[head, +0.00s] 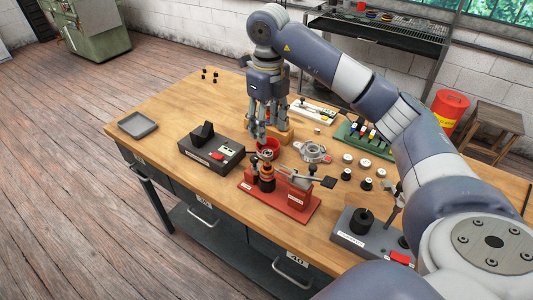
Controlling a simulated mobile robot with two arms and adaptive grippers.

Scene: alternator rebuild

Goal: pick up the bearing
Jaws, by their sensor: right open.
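My right gripper (262,132) reaches down over the middle of the wooden workbench, its fingers apart and pointing at the bench. Its fingertips are just above and beside a small red round dish (269,146). I cannot make out the bearing for certain; the fingers and the parts in front cover some of that spot. A red fixture (289,201) stands just in front, with a dark and orange part upright on its left end. My left gripper is out of view.
A black box with a red switch (211,152) stands to the left, and a grey tray (138,125) lies at the left edge. A silver alternator housing (313,151) and several small round parts lie to the right. A grey press-like unit (365,232) is at the front right.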

